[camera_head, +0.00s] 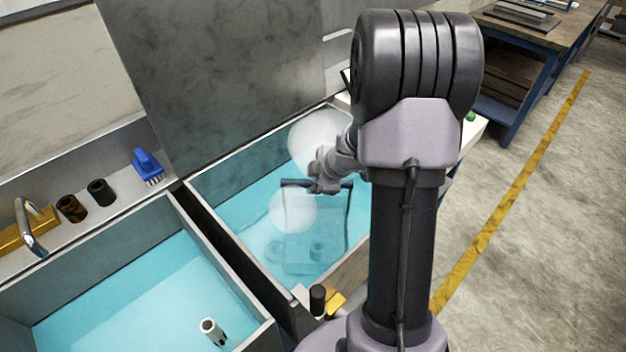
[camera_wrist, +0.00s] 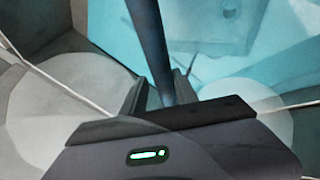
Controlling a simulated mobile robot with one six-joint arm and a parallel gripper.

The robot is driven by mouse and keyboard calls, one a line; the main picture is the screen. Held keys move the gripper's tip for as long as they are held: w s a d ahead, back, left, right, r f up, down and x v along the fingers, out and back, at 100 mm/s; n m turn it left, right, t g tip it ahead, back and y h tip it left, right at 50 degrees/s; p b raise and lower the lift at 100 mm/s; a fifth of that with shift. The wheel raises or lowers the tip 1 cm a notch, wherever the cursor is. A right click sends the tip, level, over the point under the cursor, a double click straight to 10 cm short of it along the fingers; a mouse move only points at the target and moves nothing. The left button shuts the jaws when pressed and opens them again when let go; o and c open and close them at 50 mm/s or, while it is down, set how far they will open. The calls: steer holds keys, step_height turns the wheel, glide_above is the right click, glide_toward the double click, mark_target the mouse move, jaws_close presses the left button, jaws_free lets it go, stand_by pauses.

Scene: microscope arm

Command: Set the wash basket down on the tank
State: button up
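The wash basket (camera_head: 308,248) shows faintly through the blue liquid inside the right-hand tank (camera_head: 228,232), with round parts visible in it. Its dark handle (camera_head: 348,215) rises above the liquid to a crossbar. My gripper (camera_head: 327,184) is at the middle of that crossbar. In the wrist view, the dark bar (camera_wrist: 150,42) runs between the fingers of my gripper (camera_wrist: 162,92), which look shut on it. The basket also shows blurred in the wrist view (camera_wrist: 215,25). Whether its underside touches the tank floor cannot be told. Pale translucent discs partly veil the tank.
A second tank (camera_head: 178,215) of blue liquid stands at left, with a grey tube (camera_head: 212,330) in it. A blue brush (camera_head: 148,165), dark cylinders (camera_head: 101,192) and a tap (camera_head: 30,228) are on the rear ledge. A black cylinder (camera_head: 317,300) and yellow piece (camera_head: 335,301) sit near the front rim.

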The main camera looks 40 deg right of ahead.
steer(key=shift+o, duration=0.5)
steer(key=shift+r, duration=0.15)
steer(key=s+a+r+m+t+h+p, duration=0.1)
steer(key=s+r+m+h+p, duration=0.25)
steer(key=r, duration=0.95)
steer(key=s+a+r+m+h+p, duration=0.25)
steer(key=r+m+p, duration=0.25)
steer(key=r, duration=0.8)
steer(key=s+a+r+m+g+y, duration=0.1)
steer(key=s+a+m+y, duration=0.2)
steer(key=s+a, duration=0.5)
steer(key=s+a+r+m+g+y, duration=0.1)
steer(key=s+a+m+y, duration=0.3)
steer(key=s+a, duration=0.4)
steer(key=a+r, duration=0.1)
steer(key=a, duration=0.5)
steer(key=shift+a+y, duration=0.3)
steer(key=shift+y, duration=0.1)
steer(key=shift+s+m, duration=0.15)
steer(key=shift+m, duration=0.1)
